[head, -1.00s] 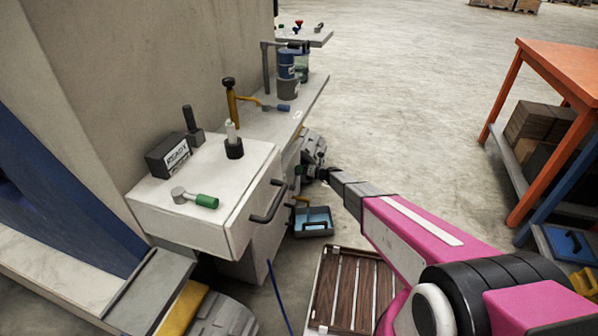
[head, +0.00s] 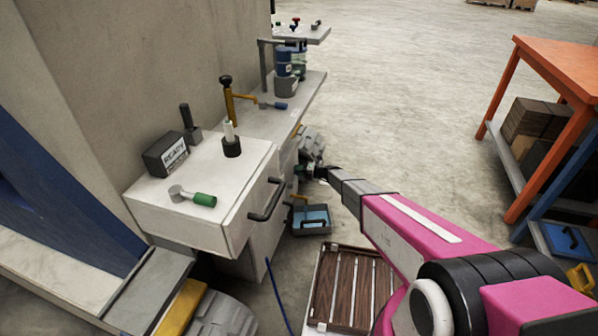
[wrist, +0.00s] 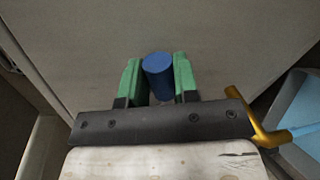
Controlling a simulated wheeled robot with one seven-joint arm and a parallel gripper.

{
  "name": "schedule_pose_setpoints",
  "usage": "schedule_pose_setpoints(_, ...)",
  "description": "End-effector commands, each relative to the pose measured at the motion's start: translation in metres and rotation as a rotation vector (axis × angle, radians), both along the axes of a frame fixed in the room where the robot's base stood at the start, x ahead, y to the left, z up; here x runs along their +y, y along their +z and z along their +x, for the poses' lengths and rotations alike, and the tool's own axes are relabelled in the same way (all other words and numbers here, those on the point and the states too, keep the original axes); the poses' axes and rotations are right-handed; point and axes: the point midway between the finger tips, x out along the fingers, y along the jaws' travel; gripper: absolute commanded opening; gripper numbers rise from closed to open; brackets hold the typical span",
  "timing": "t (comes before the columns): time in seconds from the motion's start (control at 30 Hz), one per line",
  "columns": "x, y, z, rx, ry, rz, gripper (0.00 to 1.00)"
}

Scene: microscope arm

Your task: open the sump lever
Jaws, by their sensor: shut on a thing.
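In the wrist view a blue cylindrical grip (wrist: 158,76), which I take for the sump lever's handle, sits between the two green fingers of my gripper (wrist: 160,86). The fingers are shut on it, one on each side. The rest of the lever is hidden. In the head view my gripper (head: 301,169) is low beside the cabinet's right side, and the handle is too small to make out there. A yellow spout (wrist: 259,128) shows at the right of the wrist view, by a tray with light blue inside (wrist: 291,148).
The tray (head: 312,234) stands on the floor below my gripper. The white cabinet (head: 240,203) with a dark pull handle (head: 267,204) is to its left. A slatted wooden crate (head: 318,292) lies in front. An orange table (head: 562,62) stands right; open floor lies between.

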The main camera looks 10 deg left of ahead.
Motion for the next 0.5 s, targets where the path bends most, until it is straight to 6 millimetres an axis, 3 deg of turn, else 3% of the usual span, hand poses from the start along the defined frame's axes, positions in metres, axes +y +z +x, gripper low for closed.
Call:
schedule_pose_setpoints(0.13,-0.0009,-0.0018,0.0009,0.003,-0.003,-0.003,0.00)
schedule_pose_setpoints(0.17,-0.0009,-0.0019,0.0009,0.003,-0.003,-0.003,0.35)
schedule_pose_setpoints(0.2,-0.0008,-0.0018,0.0009,0.002,-0.003,-0.003,0.48)
schedule_pose_setpoints(0.23,-0.0008,-0.0017,0.0009,0.002,-0.002,-0.002,0.54)
schedule_pose_setpoints(0.5,-0.0007,-0.0009,0.0003,0.001,-0.001,-0.002,0.54)
